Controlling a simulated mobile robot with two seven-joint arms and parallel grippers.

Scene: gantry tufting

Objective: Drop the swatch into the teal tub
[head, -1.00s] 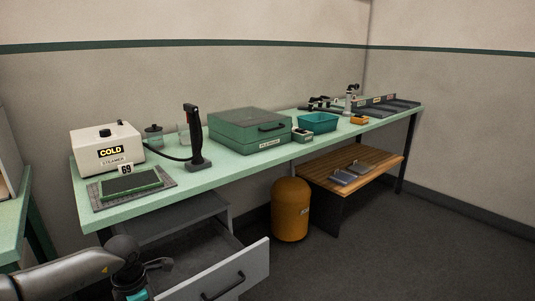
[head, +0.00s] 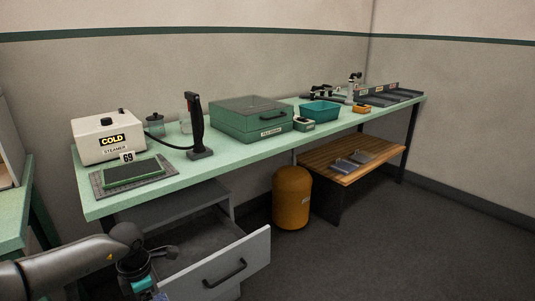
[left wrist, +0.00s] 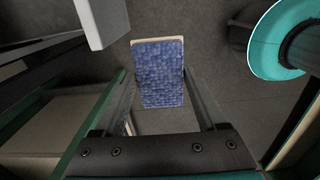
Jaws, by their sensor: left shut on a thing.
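The swatch (left wrist: 160,78) is a blue, mottled rectangle with a pale edge, seen in the left wrist view. My left gripper (left wrist: 160,98) is shut on it, with the swatch standing out beyond the fingers. The teal tub (head: 320,113) stands on the far half of the green bench, well away to the right of my left gripper. My right gripper is not in view.
The green bench (head: 225,171) carries a steamer (head: 105,138), a black-handled tool (head: 196,125), a green lidded case (head: 250,120) and a small box beside the tub. The grey drawer (head: 222,268) hangs open. An orange bin (head: 292,198) and a wooden shelf (head: 335,160) are below.

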